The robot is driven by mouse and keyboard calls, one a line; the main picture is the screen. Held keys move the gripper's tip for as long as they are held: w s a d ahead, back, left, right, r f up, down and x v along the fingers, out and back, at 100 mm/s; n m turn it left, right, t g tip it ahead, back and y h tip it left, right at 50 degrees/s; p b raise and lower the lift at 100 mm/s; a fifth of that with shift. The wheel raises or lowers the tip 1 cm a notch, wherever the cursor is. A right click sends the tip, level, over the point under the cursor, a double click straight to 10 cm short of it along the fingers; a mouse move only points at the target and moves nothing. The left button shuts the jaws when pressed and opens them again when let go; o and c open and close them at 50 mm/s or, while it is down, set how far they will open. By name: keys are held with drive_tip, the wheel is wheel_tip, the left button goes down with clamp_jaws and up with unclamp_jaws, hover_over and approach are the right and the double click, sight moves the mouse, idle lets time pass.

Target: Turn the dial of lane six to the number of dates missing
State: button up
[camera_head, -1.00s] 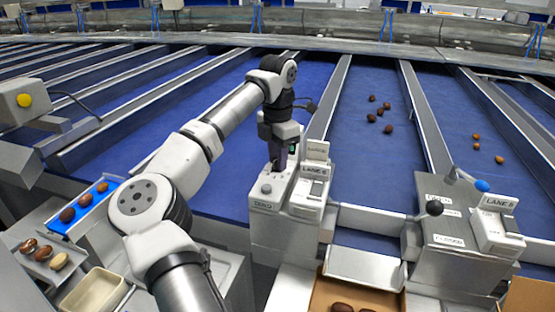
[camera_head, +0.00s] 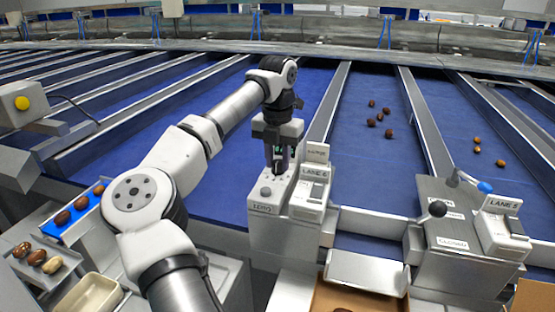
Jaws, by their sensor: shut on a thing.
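The lane six control box (camera_head: 270,207) stands at the front of the blue belt in the middle of the view, next to a display unit labelled LANE 6 (camera_head: 314,174). My gripper (camera_head: 279,168) points down over the back of the box top. It is shut on the dial there, which its fingers mostly hide; I cannot read the dial's setting. Several dark dates (camera_head: 380,117) lie loosely grouped on the blue belt to the right of the box.
A second lane box (camera_head: 460,250) with levers stands at the right, with lighter dates (camera_head: 477,149) on the belt behind it. A blue tray (camera_head: 50,235) with dates, a metal tray (camera_head: 22,268) and an empty cream tray (camera_head: 88,298) are at lower left. An open carton (camera_head: 335,292) is below.

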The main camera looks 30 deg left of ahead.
sight(277, 162)
idle(0.3)
drive_tip(key=o, duration=1)
wheel_tip(277, 162, up, 14)
drive_tip(key=shift+b, duration=0.45)
drive_tip(key=shift+s+f, duration=0.1)
drive_tip(key=shift+f, duration=0.05)
